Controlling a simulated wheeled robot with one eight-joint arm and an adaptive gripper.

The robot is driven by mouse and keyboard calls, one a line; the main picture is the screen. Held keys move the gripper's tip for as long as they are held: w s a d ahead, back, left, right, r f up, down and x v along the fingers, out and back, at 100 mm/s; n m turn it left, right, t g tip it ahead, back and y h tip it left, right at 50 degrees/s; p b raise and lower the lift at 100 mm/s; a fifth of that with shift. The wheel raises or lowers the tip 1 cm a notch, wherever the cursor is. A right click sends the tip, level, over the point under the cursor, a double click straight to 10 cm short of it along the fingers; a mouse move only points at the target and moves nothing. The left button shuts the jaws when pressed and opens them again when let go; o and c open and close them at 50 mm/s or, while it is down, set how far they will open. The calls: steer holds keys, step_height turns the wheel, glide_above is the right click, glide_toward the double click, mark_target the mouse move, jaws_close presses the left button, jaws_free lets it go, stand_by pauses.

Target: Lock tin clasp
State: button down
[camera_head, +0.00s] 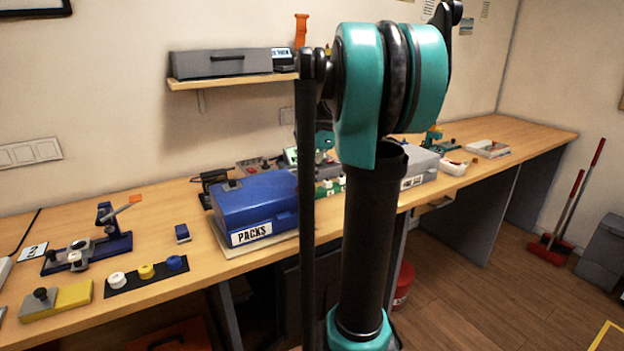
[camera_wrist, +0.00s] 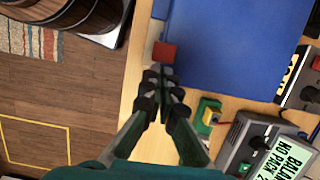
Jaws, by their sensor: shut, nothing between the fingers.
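A blue tin (camera_head: 262,203) with a white PACKS label stands on the bench in the head view, its lid appearing down. Its right end is partly behind my arm. A broad blue surface, likely the tin's lid (camera_wrist: 225,50), fills the upper middle of the wrist view. A small red tab (camera_wrist: 164,52), perhaps the clasp, sits at its lower left corner. My gripper (camera_wrist: 165,76) is shut and empty, its fingertips just below the red tab; I cannot tell whether they touch it. In the head view my gripper is hidden. Whether the clasp is locked cannot be told.
A grey device with a lit display (camera_wrist: 285,158) and a small green-and-yellow part (camera_wrist: 209,112) lie right of my fingers. A grey case (camera_head: 421,164) stands farther along the bench (camera_head: 515,135). Round white, yellow and blue pieces on a black strip (camera_head: 118,291) lie at left.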

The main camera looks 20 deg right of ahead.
steer(key=a, duration=0.2)
steer(key=shift+s+a, duration=0.3)
steer(key=shift+a, duration=0.05)
steer(key=v, duration=1.2)
stand_by(0.3)
